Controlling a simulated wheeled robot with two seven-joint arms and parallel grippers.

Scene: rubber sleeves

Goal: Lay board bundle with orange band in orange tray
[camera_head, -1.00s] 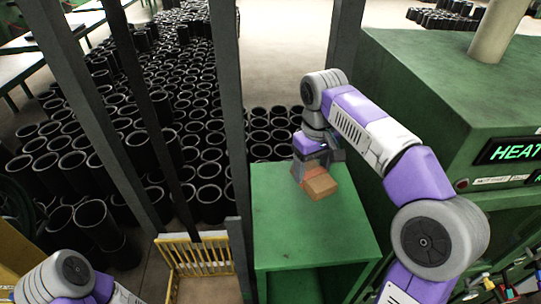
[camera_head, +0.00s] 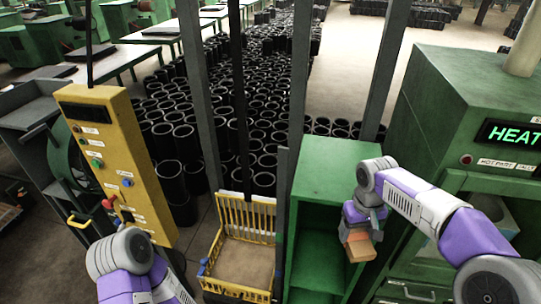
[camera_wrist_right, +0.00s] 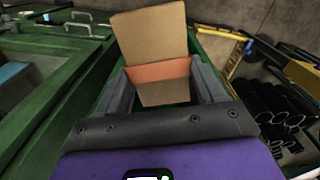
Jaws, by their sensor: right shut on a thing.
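The board bundle (camera_head: 358,248) is a brown block with an orange band. It hangs in my right gripper (camera_head: 358,229) beside the front right of the green cabinet. In the right wrist view the bundle (camera_wrist_right: 155,35) sticks out beyond the jaws, and the orange band (camera_wrist_right: 158,71) lies between the two grey fingers (camera_wrist_right: 165,88). A yellow-orange barred tray (camera_head: 236,292) with a brown bottom stands low, left of the cabinet. It looks empty. The bundle is apart from it. My left arm shows at the lower left, but its gripper is out of view.
A green open-fronted cabinet (camera_head: 335,170) stands between tray and bundle. A green heater machine (camera_head: 450,90) is at the right. A yellow control panel (camera_head: 118,160) and grey posts (camera_head: 193,80) stand left and behind. Many black sleeves (camera_head: 262,147) fill the floor behind.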

